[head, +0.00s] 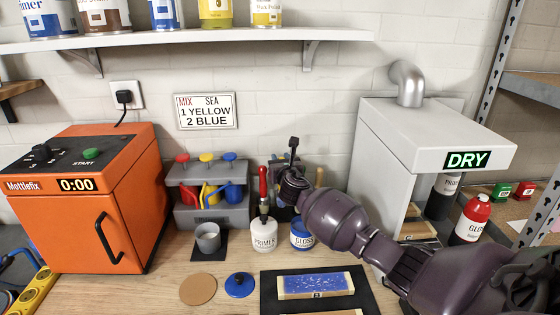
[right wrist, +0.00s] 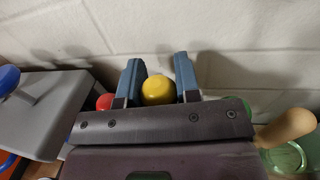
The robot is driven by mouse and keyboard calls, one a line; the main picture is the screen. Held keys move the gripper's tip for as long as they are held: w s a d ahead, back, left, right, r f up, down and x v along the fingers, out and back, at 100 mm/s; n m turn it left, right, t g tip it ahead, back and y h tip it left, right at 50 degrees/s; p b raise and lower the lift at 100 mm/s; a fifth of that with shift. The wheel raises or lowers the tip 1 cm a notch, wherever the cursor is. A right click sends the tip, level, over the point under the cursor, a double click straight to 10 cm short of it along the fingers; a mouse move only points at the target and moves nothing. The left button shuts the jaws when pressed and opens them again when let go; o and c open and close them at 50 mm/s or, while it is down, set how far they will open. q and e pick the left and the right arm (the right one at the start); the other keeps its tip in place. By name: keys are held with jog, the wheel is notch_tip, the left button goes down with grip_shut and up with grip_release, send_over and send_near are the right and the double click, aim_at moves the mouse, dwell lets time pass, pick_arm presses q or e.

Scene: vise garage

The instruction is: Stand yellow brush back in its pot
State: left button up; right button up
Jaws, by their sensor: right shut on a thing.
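My right gripper (head: 290,186) reaches in from the right in the head view, over the back of the bench behind the pots. In the right wrist view, its two blue-grey fingers (right wrist: 157,78) stand either side of the yellow brush's round handle end (right wrist: 158,91) and are shut on it. The rest of the yellow brush is hidden by the gripper, so I cannot tell whether its lower end is in a pot. A white PRIMER pot (head: 264,236) holds a red-handled brush (head: 263,186). A blue GLOSS pot (head: 302,236) stands beside it. My left gripper is not in view.
A grey dispenser (head: 211,215) and grey cup (head: 208,238) stand left of the pots. An orange mixer (head: 131,190) is further left, a grey DRY cabinet (head: 380,150) right. A wooden handle (right wrist: 287,128) stands close right of my gripper. A panel (head: 316,282) lies in front.

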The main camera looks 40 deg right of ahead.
jog(key=o, duration=1)
jog(key=shift+s, duration=0.15)
jog(key=shift+p+v, duration=0.3)
jog(key=shift+v, duration=5)
jog(key=shift+a, duration=0.1)
